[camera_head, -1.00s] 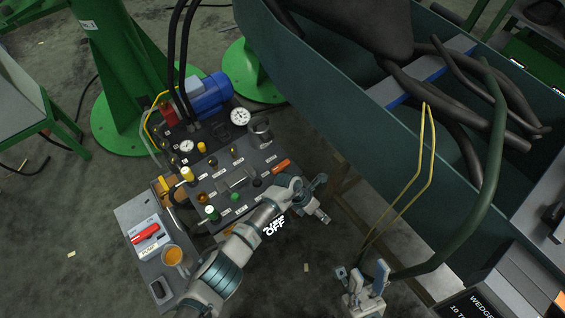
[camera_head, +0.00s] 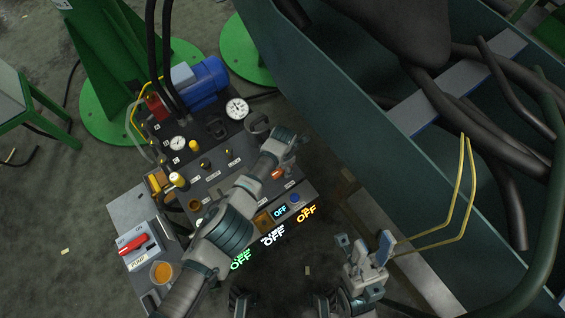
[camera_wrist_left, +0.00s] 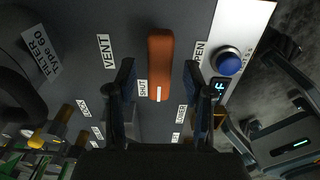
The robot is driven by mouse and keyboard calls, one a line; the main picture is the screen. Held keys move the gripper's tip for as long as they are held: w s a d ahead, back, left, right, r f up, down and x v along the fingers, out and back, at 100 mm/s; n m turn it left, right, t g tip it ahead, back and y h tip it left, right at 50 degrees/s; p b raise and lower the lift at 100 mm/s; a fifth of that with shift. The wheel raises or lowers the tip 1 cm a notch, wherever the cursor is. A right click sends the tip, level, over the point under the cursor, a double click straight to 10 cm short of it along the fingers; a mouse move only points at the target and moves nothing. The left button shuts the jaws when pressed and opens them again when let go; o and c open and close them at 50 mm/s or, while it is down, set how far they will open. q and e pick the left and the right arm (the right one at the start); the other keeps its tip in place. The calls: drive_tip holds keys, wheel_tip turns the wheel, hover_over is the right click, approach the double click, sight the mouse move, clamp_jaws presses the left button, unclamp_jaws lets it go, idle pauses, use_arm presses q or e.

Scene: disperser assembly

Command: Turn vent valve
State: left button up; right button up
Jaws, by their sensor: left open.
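The vent valve is an orange-red handle (camera_wrist_left: 160,62) on the dark control panel, beside the VENT label, with SHUT and OPEN marked next to it. In the head view part of the handle (camera_head: 278,174) shows beside my left gripper (camera_head: 292,150). In the left wrist view my left gripper (camera_wrist_left: 159,85) is open, with one finger on each side of the handle's lower end. Gaps show between the fingers and the handle; whether they are level with it in depth I cannot tell.
A blue button (camera_wrist_left: 229,62) sits close to the right of the handle. Gauges (camera_head: 236,108), knobs and a blue motor (camera_head: 203,82) crowd the panel's far side. A red pump switch (camera_head: 133,244) is at left. A large green trough (camera_head: 340,110) stands to the right.

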use_arm(q)
drive_tip(key=shift+f, duration=0.9)
drive_tip(key=shift+a+r, duration=0.15)
drive_tip(key=shift+a, duration=0.15)
drive_tip(key=shift+d, duration=0.15)
clamp_jaws()
